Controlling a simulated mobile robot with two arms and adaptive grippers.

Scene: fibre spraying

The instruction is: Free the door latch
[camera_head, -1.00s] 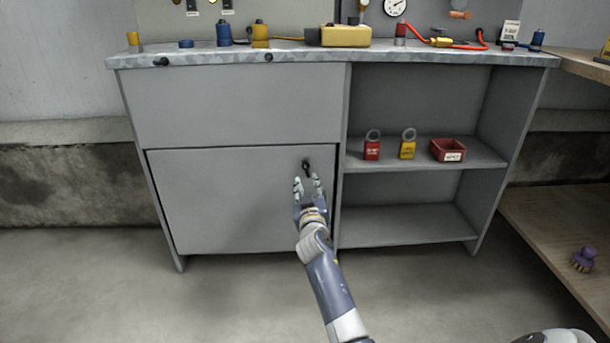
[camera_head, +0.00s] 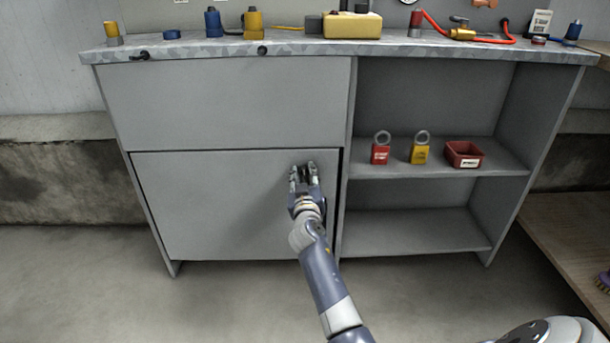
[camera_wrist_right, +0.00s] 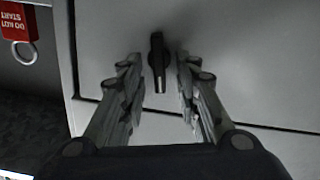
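The door latch (camera_wrist_right: 158,62) is a small dark handle on the grey cabinet door (camera_head: 215,205). In the right wrist view it stands between the two fingers of my right gripper (camera_wrist_right: 158,92). The fingers are open, with a visible gap on each side of the latch. In the head view my right gripper (camera_head: 304,172) is in front of the door's upper right part and hides the latch. The door looks closed in its frame. My left gripper is not in view.
Open shelves to the right hold a red padlock (camera_head: 380,152), a yellow padlock (camera_head: 420,152) and a red bin (camera_head: 463,154). The worktop (camera_head: 200,50) above carries bottles, a yellow box (camera_head: 351,25) and a red hose. A wooden bench (camera_head: 570,235) stands at the right.

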